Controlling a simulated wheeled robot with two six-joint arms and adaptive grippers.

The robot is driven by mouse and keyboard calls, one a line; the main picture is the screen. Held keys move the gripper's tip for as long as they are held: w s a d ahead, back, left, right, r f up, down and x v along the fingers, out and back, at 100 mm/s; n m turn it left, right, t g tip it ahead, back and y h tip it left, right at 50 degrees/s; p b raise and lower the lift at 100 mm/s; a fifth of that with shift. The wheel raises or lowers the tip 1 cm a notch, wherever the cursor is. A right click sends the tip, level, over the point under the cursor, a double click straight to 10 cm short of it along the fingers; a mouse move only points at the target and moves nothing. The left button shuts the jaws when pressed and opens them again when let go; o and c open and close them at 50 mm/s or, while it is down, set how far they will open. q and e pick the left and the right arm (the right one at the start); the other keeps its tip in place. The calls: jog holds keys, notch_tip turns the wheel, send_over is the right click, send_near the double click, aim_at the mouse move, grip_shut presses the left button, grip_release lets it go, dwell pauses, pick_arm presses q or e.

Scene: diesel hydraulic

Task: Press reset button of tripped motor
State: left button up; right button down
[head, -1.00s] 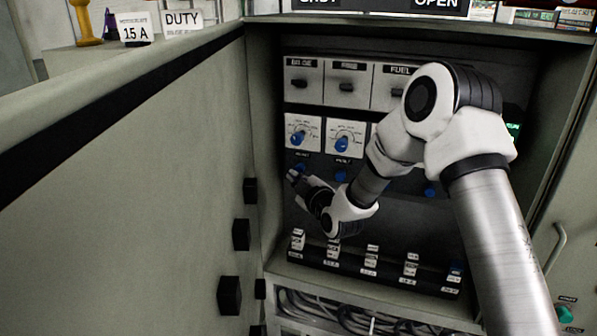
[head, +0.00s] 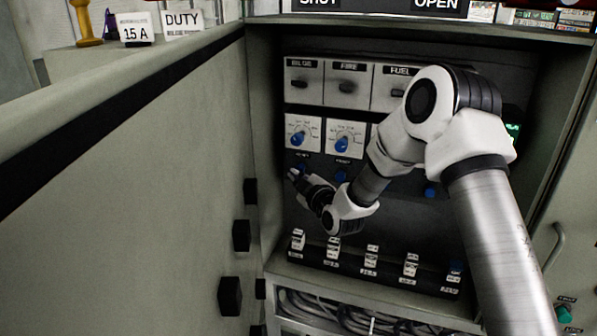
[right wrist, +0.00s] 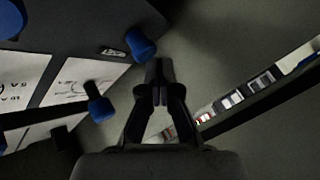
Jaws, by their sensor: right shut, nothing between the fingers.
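The control panel holds BILGE, FIRE and FUEL switches (head: 347,87), with white dial cards and blue knobs (head: 344,142) below. Blue reset buttons sit in a row under the dials: one (head: 341,176) under the second dial, another (head: 430,190) further right. My right gripper (head: 294,175) is at the left of this row, under the first dial, and partly covers that spot. In the right wrist view its fingers (right wrist: 160,75) are shut and empty, just beside a blue button (right wrist: 140,43). I cannot tell whether they touch it. My left gripper is not in view.
A row of breakers (head: 331,250) lies below the gripper, with cables (head: 350,315) underneath. The open cabinet door (head: 130,180) stands on the left with black blocks along its edge. My right arm hides much of the panel's right side.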

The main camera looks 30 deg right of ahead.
jog(key=shift+w+d, duration=0.35)
dwell(0.7)
jog(key=shift+s+a, duration=0.65)
jog(key=shift+a, duration=0.05)
jog(key=s+a, duration=0.1)
jog(key=a, duration=0.1)
jog(key=s+a, duration=0.1)
jog(key=s, duration=0.1)
jog(key=shift+s+a, duration=0.15)
jog(key=shift+a, duration=0.2)
dwell(0.8)
